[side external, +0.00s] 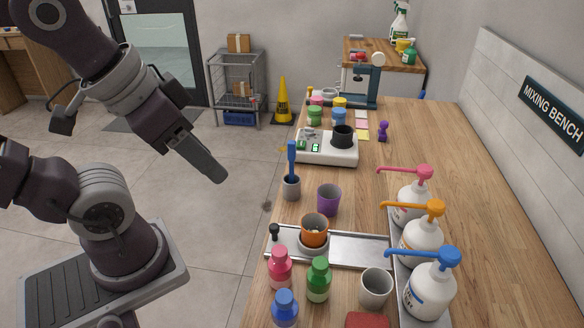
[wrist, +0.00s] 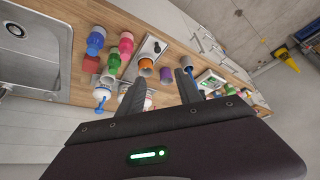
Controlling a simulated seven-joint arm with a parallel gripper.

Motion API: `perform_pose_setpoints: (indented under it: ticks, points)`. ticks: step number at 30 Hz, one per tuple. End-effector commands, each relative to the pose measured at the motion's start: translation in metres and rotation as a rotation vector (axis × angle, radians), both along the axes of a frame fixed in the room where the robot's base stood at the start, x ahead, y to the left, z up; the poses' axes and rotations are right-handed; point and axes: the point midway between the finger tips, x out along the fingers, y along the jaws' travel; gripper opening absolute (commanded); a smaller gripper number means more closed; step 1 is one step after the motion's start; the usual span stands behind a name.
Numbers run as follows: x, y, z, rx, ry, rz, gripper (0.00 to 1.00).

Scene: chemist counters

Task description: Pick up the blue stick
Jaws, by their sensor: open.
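The blue stick (side external: 291,158) stands upright in a small grey cup (side external: 291,188) on the wooden counter's left edge, its upper part showing. In the wrist view the grey cup (wrist: 185,62) is beyond the right finger, and the stick is small there and partly hidden. My gripper (side external: 217,177) is in the air left of the counter, apart from the stick and pointing down to the right. In the wrist view my gripper (wrist: 160,88) has its two fingers spread with nothing held between them.
A purple cup (side external: 329,199) stands right of the grey cup. A white scale (side external: 327,147) is behind it. An orange cup (side external: 314,230) sits on a metal tray (side external: 357,250) in front. Pump bottles (side external: 421,243) line the right side. Coloured bottles (side external: 280,268) stand nearest.

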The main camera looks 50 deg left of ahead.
Motion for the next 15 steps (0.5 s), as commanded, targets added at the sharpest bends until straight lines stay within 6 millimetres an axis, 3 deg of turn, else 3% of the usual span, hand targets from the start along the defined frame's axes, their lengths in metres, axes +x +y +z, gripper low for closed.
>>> perform_pose_setpoints:
  ticks: [6, 8, 11, 15]
  points:
    - [0.001, 0.0, 0.001, -0.001, 0.003, 0.005, 0.41]
    - [0.01, 0.002, 0.005, -0.014, 0.026, 0.035, 0.41]
    - [0.048, 0.011, 0.016, -0.061, 0.117, 0.163, 0.41]
    - [0.126, 0.038, 0.012, -0.137, 0.28, 0.429, 0.41]
